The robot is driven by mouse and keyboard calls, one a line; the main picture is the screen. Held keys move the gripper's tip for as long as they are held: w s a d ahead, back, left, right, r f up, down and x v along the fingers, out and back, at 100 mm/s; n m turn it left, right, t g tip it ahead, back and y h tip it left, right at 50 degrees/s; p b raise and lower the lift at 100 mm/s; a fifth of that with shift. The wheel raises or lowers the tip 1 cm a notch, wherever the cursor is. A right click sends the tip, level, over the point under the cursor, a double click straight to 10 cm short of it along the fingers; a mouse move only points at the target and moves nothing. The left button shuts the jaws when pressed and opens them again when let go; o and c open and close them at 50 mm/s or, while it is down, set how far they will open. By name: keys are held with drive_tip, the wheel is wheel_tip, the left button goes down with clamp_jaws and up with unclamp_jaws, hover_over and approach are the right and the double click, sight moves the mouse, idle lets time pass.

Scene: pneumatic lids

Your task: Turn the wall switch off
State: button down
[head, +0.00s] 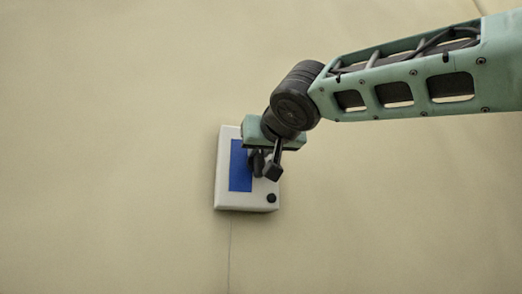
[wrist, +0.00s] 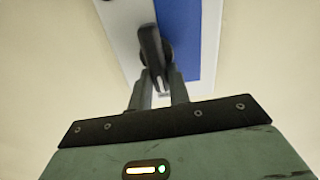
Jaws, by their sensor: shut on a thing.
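The wall switch (head: 222,185) is a white box with a blue panel, mounted on the beige wall. In the wrist view its white face (wrist: 210,30) and blue strip fill the top middle. In the head view my gripper (head: 264,166) is in front of the box's right half and hides most of the handle there.
A small black round knob (head: 271,198) sits at the box's lower right corner, just below my fingers. A thin line runs down the wall below the box. The wall around the box is bare, with free room to the left and below.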

drive_tip(key=n+b, duration=0.1)
drive_tip(key=n, duration=0.3)
drive_tip(key=a+n, duration=0.1)
drive_tip(key=n, duration=0.4)
drive_tip(key=f+n+b, duration=0.1)
drive_tip(key=n, duration=0.3)
drive_tip(key=shift+s+a+f+n+b, duration=0.1)
drive_tip(key=shift+s+a+n+b, duration=0.15)
drive_tip(key=shift+a+n+b, duration=0.1)
drive_tip(key=shift+f+n, duration=0.15)
drive_tip(key=shift+n, duration=0.8)
drive_tip(key=shift+f+n, duration=0.15)
drive_tip(key=shift+n, duration=0.75)
drive_tip(key=shift+f, duration=0.1)
drive_tip(key=c, duration=1.3)
unclamp_jaws()
drive_tip(key=shift+a, duration=0.1)
drive_tip(key=b+v, duration=0.6)
drive_tip(key=v, duration=1.1)
drive_tip(key=shift+s, duration=0.25)
